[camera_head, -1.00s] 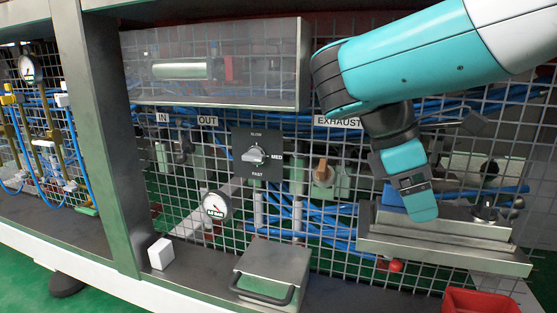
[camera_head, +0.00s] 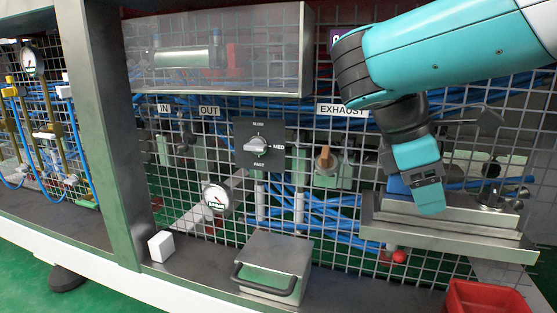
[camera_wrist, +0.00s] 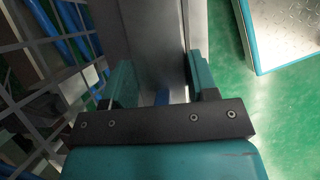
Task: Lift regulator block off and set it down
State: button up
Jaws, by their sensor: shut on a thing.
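My gripper (camera_head: 428,205) is at the raised metal shelf (camera_head: 440,238) on the right, pointing down over its top. It is shut on a small blue block (camera_head: 397,187), which shows only in part beside the fingers. I cannot tell for sure that this is the regulator block. In the wrist view the two teal fingers of my gripper (camera_wrist: 162,82) stand either side of a bit of blue (camera_wrist: 161,98). The rest of the held thing is hidden, and I cannot tell whether it touches the shelf.
A wire mesh panel with blue hoses stands behind. A metal box with a handle (camera_head: 272,265), a white cube (camera_head: 161,246) and a red bin (camera_head: 487,298) are on the lower ledge. A dark selector plate (camera_head: 258,146) and a gauge (camera_head: 216,198) are on the mesh.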

jog(key=shift+s+d+f+g+h, duration=0.15)
jog(key=shift+d+f, duration=0.1)
jog(key=shift+f, duration=0.2)
jog(key=shift+d+f+g+h, duration=0.15)
jog(key=shift+d+f, duration=0.05)
jog(key=shift+f, duration=0.2)
jog(key=shift+d+r+p, duration=0.1)
jog(key=shift+r+p, duration=1.6)
jog(key=shift+p, duration=0.75)
jog(key=shift+r, duration=0.2)
